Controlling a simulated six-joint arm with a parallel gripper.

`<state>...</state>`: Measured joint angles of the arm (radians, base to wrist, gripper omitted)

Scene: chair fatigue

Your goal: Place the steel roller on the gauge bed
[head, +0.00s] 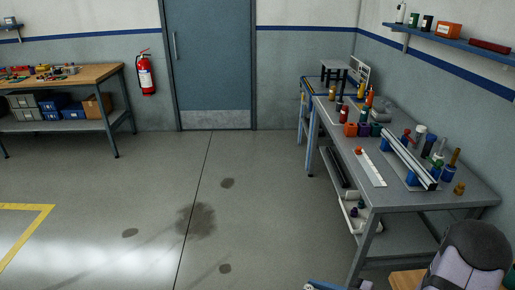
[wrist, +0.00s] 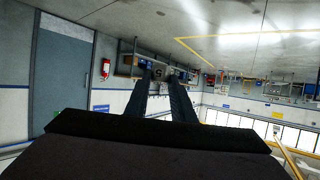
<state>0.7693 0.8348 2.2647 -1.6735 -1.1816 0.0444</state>
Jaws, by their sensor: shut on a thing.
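My gripper (wrist: 165,76) shows in the wrist view as two dark fingers reaching forward, pointed at the far room. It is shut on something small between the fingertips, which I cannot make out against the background. The head view does not show my gripper. In the head view, a long pale twin-railed bed (head: 405,156) on blue supports lies on the right workbench and looks like the gauge bed. I cannot pick out the steel roller with certainty. Upright cylinders, one of them pale grey (head: 419,135), stand behind the bed.
The grey workbench (head: 459,194) also holds a white strip (head: 370,168) and several bottles and small blocks. A wall shelf (head: 452,40) hangs above it. A wooden-topped bench (head: 92,74) stands at the left and a red extinguisher (head: 146,73) hangs beside the door. The middle floor is clear.

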